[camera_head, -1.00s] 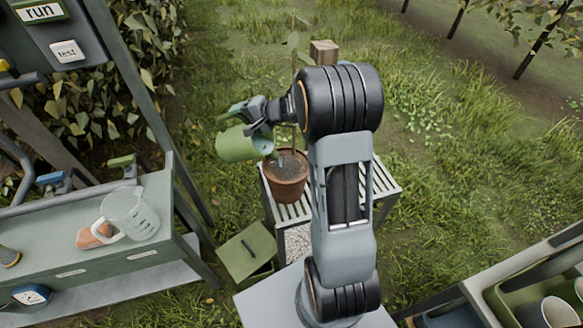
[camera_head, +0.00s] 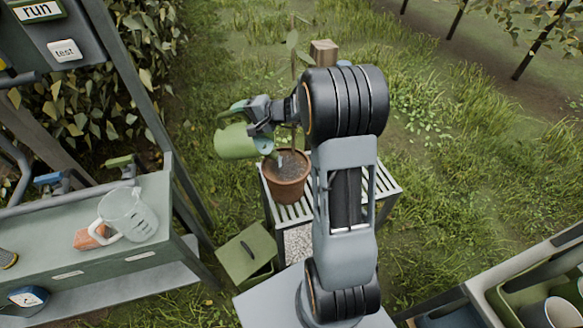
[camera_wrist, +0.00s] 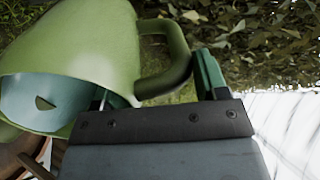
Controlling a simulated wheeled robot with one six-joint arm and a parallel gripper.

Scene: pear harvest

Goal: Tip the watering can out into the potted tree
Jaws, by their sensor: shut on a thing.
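The green watering can (camera_head: 236,143) is held in the air just left of the potted tree, tilted with its open end to the right and down toward the pot. My gripper (camera_head: 262,120) is shut on its handle. In the wrist view the can (camera_wrist: 105,35) shows a pale blue inside, and its handle (camera_wrist: 165,65) runs to the gripper (camera_wrist: 205,80). The potted tree (camera_head: 287,186) is a terracotta pot with dark soil and a thin stem, partly hidden by my arm. A small pale bluish patch shows near the pot's rim; I cannot tell whether it is water.
The pot stands on a slatted bench (camera_head: 379,183). A green lidded box (camera_head: 247,254) is below it. At left a workbench (camera_head: 150,210) holds a clear measuring jug (camera_head: 128,215). Crates (camera_head: 500,300) with cups are at lower right. Open grass lies behind.

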